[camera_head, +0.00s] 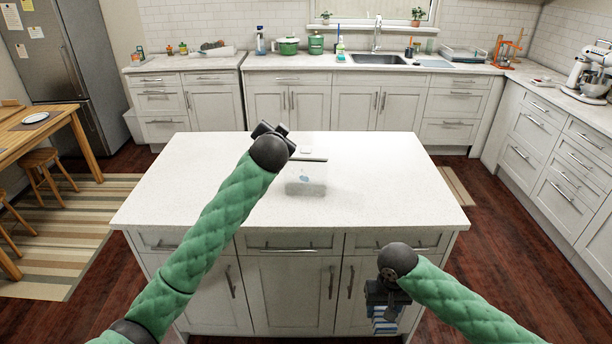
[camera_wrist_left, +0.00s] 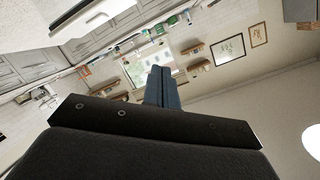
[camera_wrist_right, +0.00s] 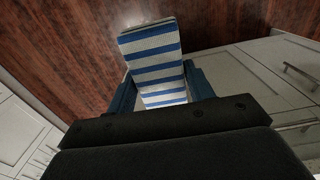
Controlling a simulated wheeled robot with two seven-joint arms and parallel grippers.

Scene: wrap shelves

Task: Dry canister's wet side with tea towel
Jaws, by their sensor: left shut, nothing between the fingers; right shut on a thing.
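The canister (camera_head: 305,182) is a pale, see-through box with a dark edge along its top and a small bluish patch on its front. It stands upright on the white island (camera_head: 400,180). My left gripper (camera_head: 270,128) is above the island, just left of and behind the canister's top. Its fingers are together and empty in the left wrist view (camera_wrist_left: 163,88). My right gripper (camera_head: 380,292) is low in front of the island's cabinets, shut on the blue-and-white striped tea towel (camera_head: 384,322). The towel hangs from its fingers in the right wrist view (camera_wrist_right: 152,45). I cannot make out wetness clearly.
The rest of the island top is clear. Island drawer and door handles (camera_head: 350,282) are near my right gripper. A wooden table (camera_head: 40,132) and stools stand at left; back counters hold a sink (camera_head: 378,59).

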